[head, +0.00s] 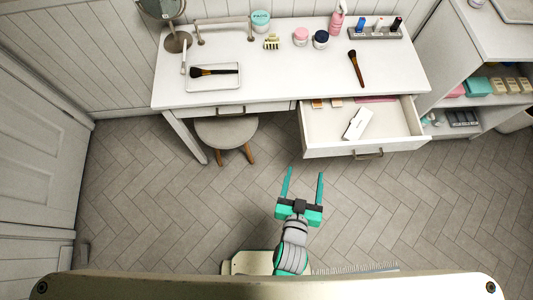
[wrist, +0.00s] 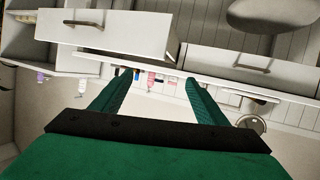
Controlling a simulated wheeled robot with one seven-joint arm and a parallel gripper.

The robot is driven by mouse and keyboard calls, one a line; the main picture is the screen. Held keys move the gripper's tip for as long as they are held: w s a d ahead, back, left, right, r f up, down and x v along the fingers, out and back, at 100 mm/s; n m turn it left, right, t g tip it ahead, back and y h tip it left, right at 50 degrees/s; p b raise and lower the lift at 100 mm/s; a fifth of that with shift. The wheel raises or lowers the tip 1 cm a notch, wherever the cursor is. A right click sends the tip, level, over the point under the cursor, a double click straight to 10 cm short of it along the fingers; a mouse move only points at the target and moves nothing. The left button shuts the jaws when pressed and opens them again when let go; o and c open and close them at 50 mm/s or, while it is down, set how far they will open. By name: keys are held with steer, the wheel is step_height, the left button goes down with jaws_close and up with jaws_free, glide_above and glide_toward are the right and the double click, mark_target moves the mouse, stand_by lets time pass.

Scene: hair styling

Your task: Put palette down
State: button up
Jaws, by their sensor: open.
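A white flat case that looks like the palette (head: 357,123) lies at a slant inside the open drawer (head: 318,130) of the white vanity table (head: 290,82). My gripper (head: 305,171) is open and empty. It is over the floor in front of the drawer, apart from the palette and the drawer front. In the wrist view, my gripper (wrist: 158,78) shows its two green fingers spread with nothing between them. The drawer (wrist: 110,32) shows at upper left there, seen from outside, so its contents are hidden.
A brush lies in a tray (head: 214,86) at the table's left, another brush (head: 356,68) at its right. Jars, a pink bottle (head: 337,20) and a bottle rack (head: 375,33) stand at the back. A stool (head: 226,132) is under the table. Shelves (head: 480,90) stand right.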

steer(key=s+a+r+n+t+y, duration=0.1)
steer(key=s+a+r+n+y, duration=0.1)
steer(key=s+a+r, duration=0.6)
steer(key=s+a+y, duration=0.1)
steer(key=s+a, duration=0.3)
steer(key=shift+s+r+t, duration=0.15)
steer(key=shift+r+t, duration=0.05)
steer(key=shift+t, duration=0.2)
steer(key=shift+d, duration=0.1)
steer(key=shift+c, duration=0.6)
